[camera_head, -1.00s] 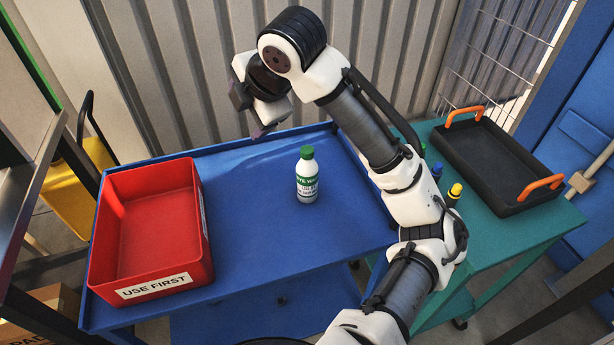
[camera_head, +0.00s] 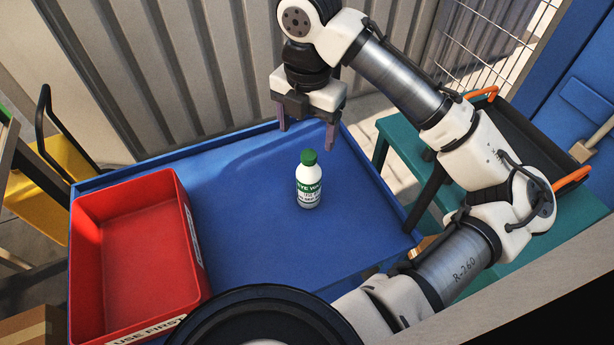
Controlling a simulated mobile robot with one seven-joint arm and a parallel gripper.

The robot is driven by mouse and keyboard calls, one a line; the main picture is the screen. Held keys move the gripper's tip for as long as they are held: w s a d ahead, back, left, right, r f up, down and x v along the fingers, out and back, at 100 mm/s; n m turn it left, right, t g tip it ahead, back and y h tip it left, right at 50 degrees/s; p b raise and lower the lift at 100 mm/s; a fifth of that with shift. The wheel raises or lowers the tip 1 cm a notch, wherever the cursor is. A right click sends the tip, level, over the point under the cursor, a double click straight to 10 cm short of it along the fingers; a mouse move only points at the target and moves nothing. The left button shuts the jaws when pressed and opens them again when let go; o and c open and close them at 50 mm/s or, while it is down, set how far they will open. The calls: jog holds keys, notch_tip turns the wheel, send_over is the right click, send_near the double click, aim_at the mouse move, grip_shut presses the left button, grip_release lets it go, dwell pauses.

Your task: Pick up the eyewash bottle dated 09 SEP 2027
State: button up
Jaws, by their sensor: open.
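A white eyewash bottle (camera_head: 309,186) with a green cap and a green label band stands upright on the blue cart top (camera_head: 255,235). Its label reads "EYE WA..." in part; the smaller print below is too small to read, so I cannot tell its date. My gripper (camera_head: 306,136) is above and behind the bottle, pointing down. Its two fingers are spread apart, with nothing between them. It does not touch the bottle.
A red bin (camera_head: 196,235) marked "USE FIRST" sits on the left of the blue cart and looks empty. A teal cart (camera_head: 395,140) with a black tray (camera_head: 520,130) with orange handles stands at right, partly behind my arm. A corrugated wall (camera_head: 200,70) closes the back.

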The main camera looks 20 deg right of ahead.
aim_at(309, 165)
notch_tip(309, 165, down, 5)
jog(key=shift+f, duration=0.1)
jog(key=shift+s+d+f+p, duration=0.15)
jog(key=shift+f+p, duration=0.3)
jog(key=shift+f, duration=2.2)
jog(key=shift+c, duration=0.3)
jog(key=c, duration=1.5)
jog(key=shift+r, duration=0.2)
